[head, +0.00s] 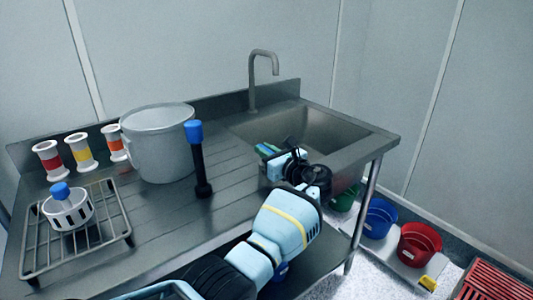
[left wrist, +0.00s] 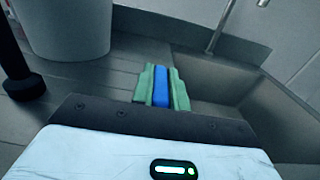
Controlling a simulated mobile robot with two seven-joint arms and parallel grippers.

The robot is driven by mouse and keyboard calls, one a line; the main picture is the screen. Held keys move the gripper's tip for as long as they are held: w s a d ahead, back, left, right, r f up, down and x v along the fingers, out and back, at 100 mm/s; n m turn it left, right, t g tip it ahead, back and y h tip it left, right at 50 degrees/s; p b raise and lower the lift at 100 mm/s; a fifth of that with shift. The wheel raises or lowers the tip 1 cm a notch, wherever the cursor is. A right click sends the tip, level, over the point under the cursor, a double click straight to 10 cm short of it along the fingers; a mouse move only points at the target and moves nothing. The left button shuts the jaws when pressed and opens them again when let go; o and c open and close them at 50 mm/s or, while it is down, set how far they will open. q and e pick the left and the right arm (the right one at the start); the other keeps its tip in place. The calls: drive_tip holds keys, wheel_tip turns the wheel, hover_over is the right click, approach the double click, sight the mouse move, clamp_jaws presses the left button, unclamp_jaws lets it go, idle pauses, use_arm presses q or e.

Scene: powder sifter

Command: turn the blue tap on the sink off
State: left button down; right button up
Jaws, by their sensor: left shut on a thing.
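The steel sink (head: 345,137) is set into the right part of a steel counter, with a grey curved spout (head: 262,65) at its back edge. My left gripper (head: 267,149) is at the sink's left side, low over the basin edge. Its green fingers are shut on a narrow blue piece, which looks like the blue tap (left wrist: 160,86) in the left wrist view. How that piece joins the sink is hidden. The spout's base also shows in the left wrist view (left wrist: 218,30). Whether water runs cannot be told. My right gripper is not in view.
A large white pot (head: 158,145) and a black upright tool with a blue top (head: 199,165) stand left of the gripper. A wire rack (head: 105,243) and several banded white spools (head: 77,152) are further left. Blue (head: 380,217) and red (head: 418,244) buckets stand right of the counter.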

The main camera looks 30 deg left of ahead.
use_arm(q)
drive_tip(key=shift+f, duration=0.1)
drive_tip(key=c, duration=1.4)
unclamp_jaws()
drive_tip(key=shift+v, duration=3.9)
